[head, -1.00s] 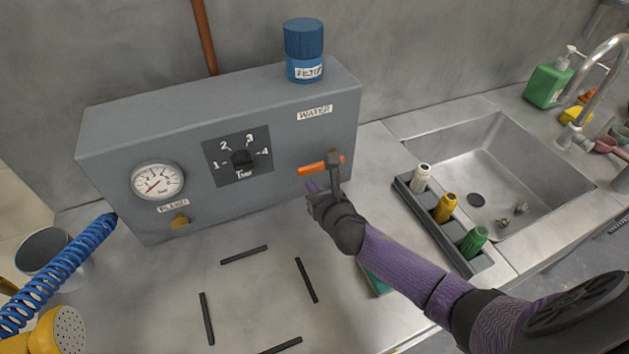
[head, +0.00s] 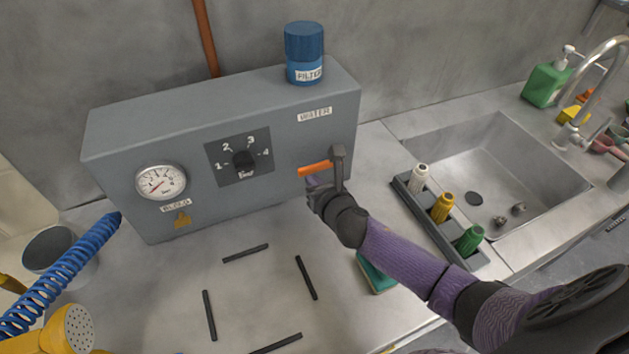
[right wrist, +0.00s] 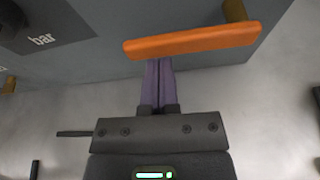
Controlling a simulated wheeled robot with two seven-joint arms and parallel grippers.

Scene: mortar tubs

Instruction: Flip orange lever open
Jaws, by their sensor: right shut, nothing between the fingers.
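The orange lever (head: 314,168) is on the front of the grey box, below the WATER label (head: 314,114). It lies nearly level, pointing left. In the right wrist view the orange lever (right wrist: 192,41) crosses above my right gripper, with a brass mount at its right end. My right gripper (head: 313,182) is shut and empty, just below the lever in the head view. In the right wrist view the purple fingers (right wrist: 158,76) are together and the lever hides their tips. I cannot tell whether they touch it. My left gripper is not in view.
The grey box (head: 118,178) also carries a dial, a gauge (head: 160,181), a brass BLEED valve and a blue filter (head: 304,55) on top. A bottle rack (head: 431,225) and sink (head: 470,125) are right. Black strips (head: 245,253) lie on the counter; a blue hose (head: 75,265) is left.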

